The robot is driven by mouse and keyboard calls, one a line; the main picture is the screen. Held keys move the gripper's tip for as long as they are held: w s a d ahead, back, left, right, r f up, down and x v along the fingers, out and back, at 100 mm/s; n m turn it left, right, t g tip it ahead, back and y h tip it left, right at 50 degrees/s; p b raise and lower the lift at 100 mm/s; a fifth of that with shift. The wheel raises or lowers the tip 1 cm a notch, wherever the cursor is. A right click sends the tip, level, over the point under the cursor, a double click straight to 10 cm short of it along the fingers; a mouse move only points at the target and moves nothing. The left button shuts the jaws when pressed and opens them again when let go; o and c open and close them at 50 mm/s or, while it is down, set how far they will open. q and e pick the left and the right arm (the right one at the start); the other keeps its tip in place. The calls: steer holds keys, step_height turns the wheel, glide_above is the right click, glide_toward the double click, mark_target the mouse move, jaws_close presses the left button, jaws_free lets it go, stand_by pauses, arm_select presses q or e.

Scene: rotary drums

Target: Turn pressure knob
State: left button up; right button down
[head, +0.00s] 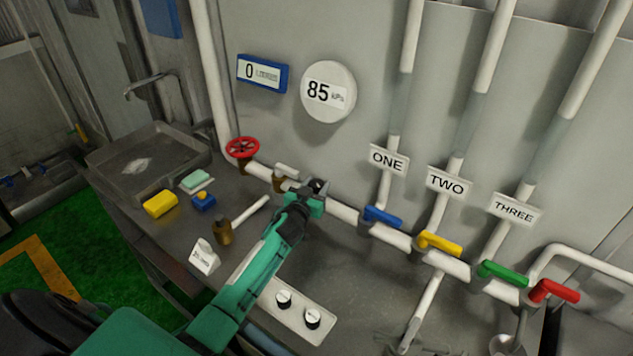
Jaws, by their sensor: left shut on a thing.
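My left gripper (316,187) reaches the white horizontal pipe (343,211) below the round pressure gauge (328,92), which reads 85 kPa. The gripper is shut on a small part at the pipe, most likely the pressure knob, which its fingers almost wholly hide. I cannot see how far the knob is turned. A red handwheel (242,148) and a brass fitting with a white lever (287,170) sit on the same pipe, left of the gripper.
Blue (383,216), yellow (440,243), green (503,273) and red (554,290) valve handles follow along the pipe to the right. A plate with two knobs (298,309) lies beside my forearm. A sink (147,160) and a yellow sponge-like block (160,204) are at left.

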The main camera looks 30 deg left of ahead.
steer(key=shift+a+r, duration=0.1)
steer(key=shift+r, duration=0.05)
arm_select(q)
steer(key=o, duration=1)
steer(key=shift+c, duration=0.2)
arm_select(e)
steer(key=shift+a, duration=0.25)
arm_select(q)
steer(key=s+b, duration=0.4)
steer(key=s, duration=0.9)
steer(key=shift+s+d, duration=0.25)
steer(key=shift+s, duration=0.15)
arm_select(e)
steer(key=shift+d+f, duration=0.15)
steer(key=shift+f, duration=0.85)
steer(key=shift+d+f, duration=0.1)
steer(key=shift+f, duration=0.9)
steer(key=shift+a, duration=0.15)
